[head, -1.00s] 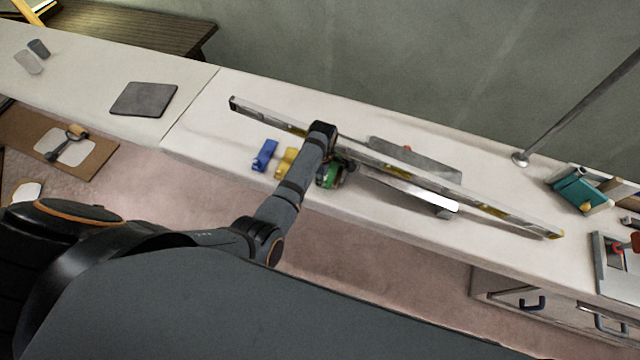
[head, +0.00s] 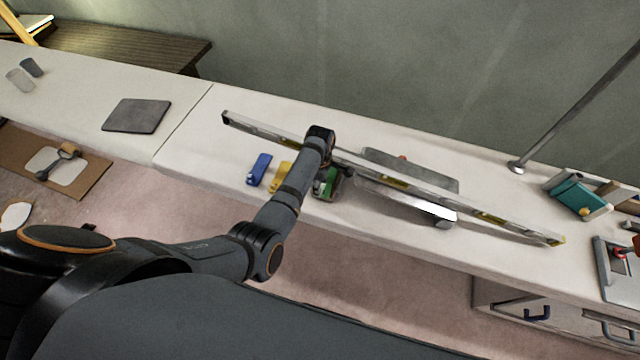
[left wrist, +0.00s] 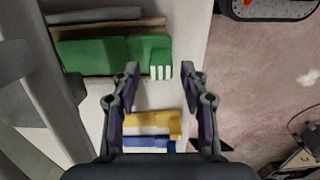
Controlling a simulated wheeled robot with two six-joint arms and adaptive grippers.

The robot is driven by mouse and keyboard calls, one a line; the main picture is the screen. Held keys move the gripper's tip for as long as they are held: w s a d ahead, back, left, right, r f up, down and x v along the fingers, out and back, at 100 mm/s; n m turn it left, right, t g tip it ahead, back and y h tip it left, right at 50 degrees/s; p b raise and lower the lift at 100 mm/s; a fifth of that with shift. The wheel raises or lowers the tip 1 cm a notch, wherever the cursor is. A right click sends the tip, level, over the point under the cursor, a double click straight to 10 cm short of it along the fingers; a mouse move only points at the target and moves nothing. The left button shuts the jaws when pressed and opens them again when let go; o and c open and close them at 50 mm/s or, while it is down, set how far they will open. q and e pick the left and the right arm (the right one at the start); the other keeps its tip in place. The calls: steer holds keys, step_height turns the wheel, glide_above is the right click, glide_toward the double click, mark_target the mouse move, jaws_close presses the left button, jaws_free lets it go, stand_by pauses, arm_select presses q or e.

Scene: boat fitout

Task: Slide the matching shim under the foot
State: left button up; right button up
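A blue shim (head: 259,169), a yellow shim (head: 280,177) and a green shim (head: 321,186) lie near the front edge of the white counter. The left wrist view shows the green shim (left wrist: 100,54) with a white-striped end, and the yellow shim (left wrist: 150,123) and blue shim (left wrist: 147,143) side by side. My left gripper (left wrist: 159,72) is open and empty, pointing down, its fingertips about the green shim's striped end. Whether it touches is unclear. A metal bar (head: 400,199) lies beside the green shim; I cannot make out the foot. My right gripper is out of view.
A long spirit level (head: 480,212) runs diagonally across the counter, passing behind my left wrist. A dark square pad (head: 137,115) lies to the left.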

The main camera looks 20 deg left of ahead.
arm_select(q)
step_height(320, 180, up, 12)
stand_by(0.6)
